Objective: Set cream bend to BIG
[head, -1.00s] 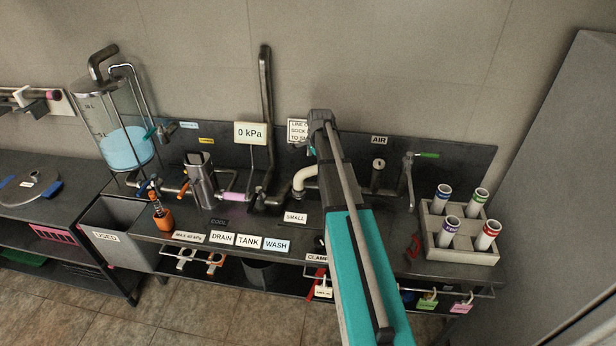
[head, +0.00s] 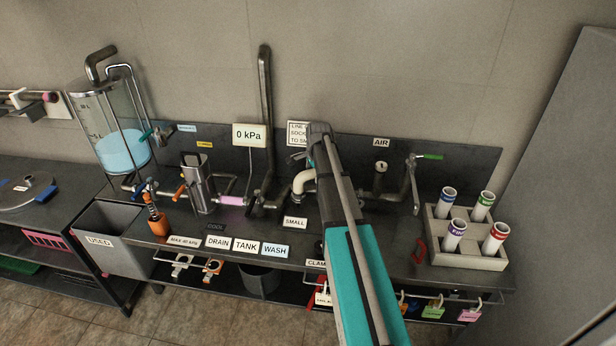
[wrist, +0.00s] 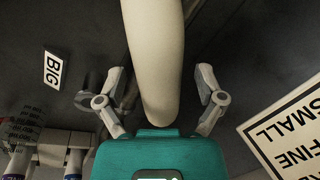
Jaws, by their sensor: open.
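The cream bend (head: 304,182) is a curved pale pipe at the middle of the bench, partly hidden by my arm in the head view. In the wrist view the cream bend (wrist: 153,45) runs down the middle, between the fingers of my gripper (wrist: 160,84). The fingers are open, one on each side of it, with gaps showing. A BIG label (wrist: 53,70) is at the left of the wrist view. A SMALL label (head: 295,223) stands in front of the bend in the head view. The bend's far end is out of the wrist view.
A dark upright pipe (head: 265,110) stands left of the bend. A gauge (head: 381,167) and a green-handled valve (head: 428,156) are to the right, beside a tube rack (head: 470,258).

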